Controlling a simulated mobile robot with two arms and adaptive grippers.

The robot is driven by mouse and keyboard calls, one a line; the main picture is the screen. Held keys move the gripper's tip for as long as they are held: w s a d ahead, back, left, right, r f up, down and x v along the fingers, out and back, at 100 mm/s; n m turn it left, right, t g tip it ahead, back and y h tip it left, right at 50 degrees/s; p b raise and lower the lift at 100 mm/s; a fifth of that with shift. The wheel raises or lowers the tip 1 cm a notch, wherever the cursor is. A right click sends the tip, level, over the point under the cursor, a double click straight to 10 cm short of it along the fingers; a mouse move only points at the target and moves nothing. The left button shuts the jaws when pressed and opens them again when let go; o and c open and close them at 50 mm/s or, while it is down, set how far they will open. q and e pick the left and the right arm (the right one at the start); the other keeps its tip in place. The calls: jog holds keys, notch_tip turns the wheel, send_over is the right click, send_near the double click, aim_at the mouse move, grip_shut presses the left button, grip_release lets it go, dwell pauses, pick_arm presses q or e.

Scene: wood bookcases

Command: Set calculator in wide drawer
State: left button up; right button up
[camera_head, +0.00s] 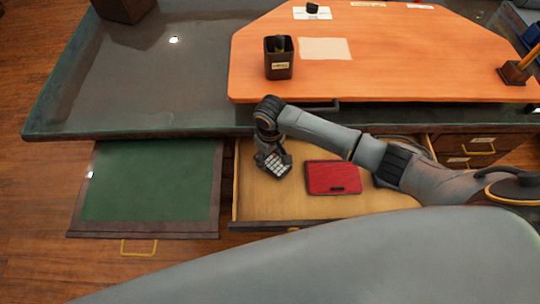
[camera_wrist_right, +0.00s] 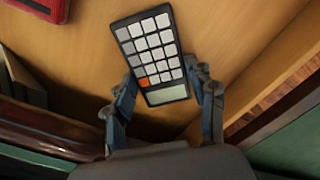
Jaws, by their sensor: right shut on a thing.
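The calculator (camera_head: 275,165) is dark with light keys and one orange key. My right gripper (camera_head: 270,152) is over the left part of the open wide drawer (camera_head: 310,207) and is shut on the calculator. In the right wrist view the calculator (camera_wrist_right: 155,58) sits between the fingers of the right gripper (camera_wrist_right: 166,92), with its display end toward the palm. The drawer's wooden floor (camera_wrist_right: 225,35) is behind it. I cannot tell whether the calculator touches that floor. My left gripper is not in view.
A red case (camera_head: 333,177) lies in the drawer, right of the calculator; its edge also shows in the wrist view. A green-topped pull-out board (camera_head: 150,180) is left of the drawer. The desk top (camera_head: 180,75) overhangs behind, with a pencil cup (camera_head: 278,58) on its orange part.

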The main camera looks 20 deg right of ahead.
aim_at(270, 159)
jog(key=shift+f, duration=0.1)
jog(key=o, duration=1.2)
notch_tip(270, 159, up, 8)
jog(key=shift+f, duration=0.1)
jog(key=shift+s, duration=0.1)
